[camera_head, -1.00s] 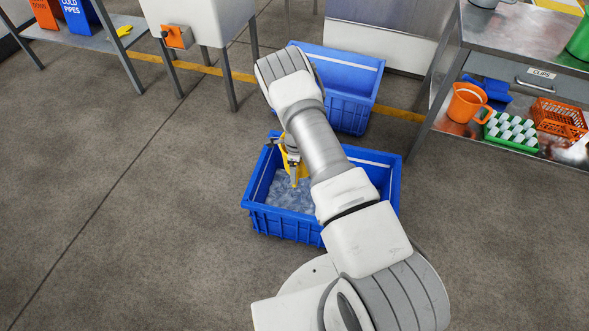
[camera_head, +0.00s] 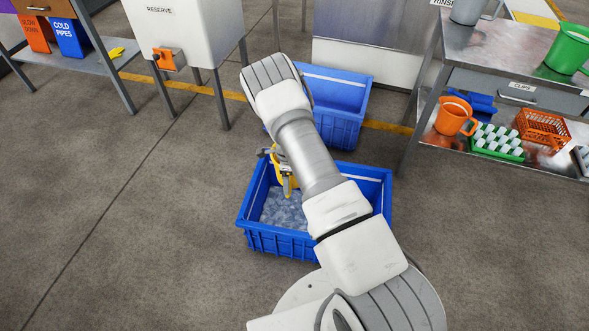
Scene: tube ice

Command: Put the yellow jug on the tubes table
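The yellow jug (camera_head: 277,178) is mostly hidden behind my arm. It is at the left inner side of the near blue bin (camera_head: 382,205), by the clear ice (camera_head: 283,211). My gripper (camera_head: 281,171) is at the jug, its grey fingers against the yellow, and appears shut on it; the contact is partly hidden. I cannot tell whether the jug touches the ice. No table is labelled tubes. A metal table (camera_head: 500,52) stands at the right, with a green rack (camera_head: 482,151) of white tube-like pieces on its lower shelf.
A second blue bin (camera_head: 345,98) stands just behind the near one. An orange jug (camera_head: 452,116) and an orange basket (camera_head: 541,127) share the right lower shelf. A white reserve tank (camera_head: 185,33) is at the back left. The floor at left is clear.

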